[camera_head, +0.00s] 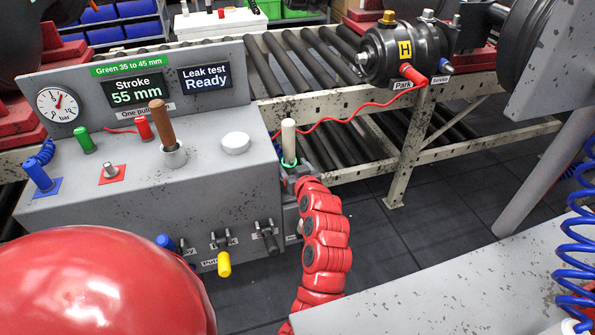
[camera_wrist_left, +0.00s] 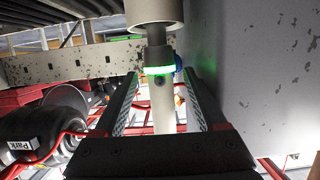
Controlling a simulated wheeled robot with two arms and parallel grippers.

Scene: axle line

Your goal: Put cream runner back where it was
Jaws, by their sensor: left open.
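The cream runner (camera_head: 288,138) is a pale upright rod at the right end of the grey bench. A glowing green ring (camera_head: 289,162) surrounds its lower part. My left gripper (camera_head: 291,170), on the red segmented arm, is at the rod's lower end beside the bench. In the left wrist view the gripper (camera_wrist_left: 163,108) is open, with a cream rod (camera_wrist_left: 163,115) between its two fingers and gaps beside it. The green ring (camera_wrist_left: 159,70) and a wide pale cylinder (camera_wrist_left: 153,12) show beyond the rod. My right gripper is not in view.
The grey bench (camera_head: 90,215) carries a brown rod (camera_head: 160,122) in a grey cup (camera_head: 173,156), a white puck (camera_head: 236,143), and coloured plugs. A roller conveyor (camera_head: 325,60) runs behind. A red hose (camera_head: 345,121) hangs near the gripper.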

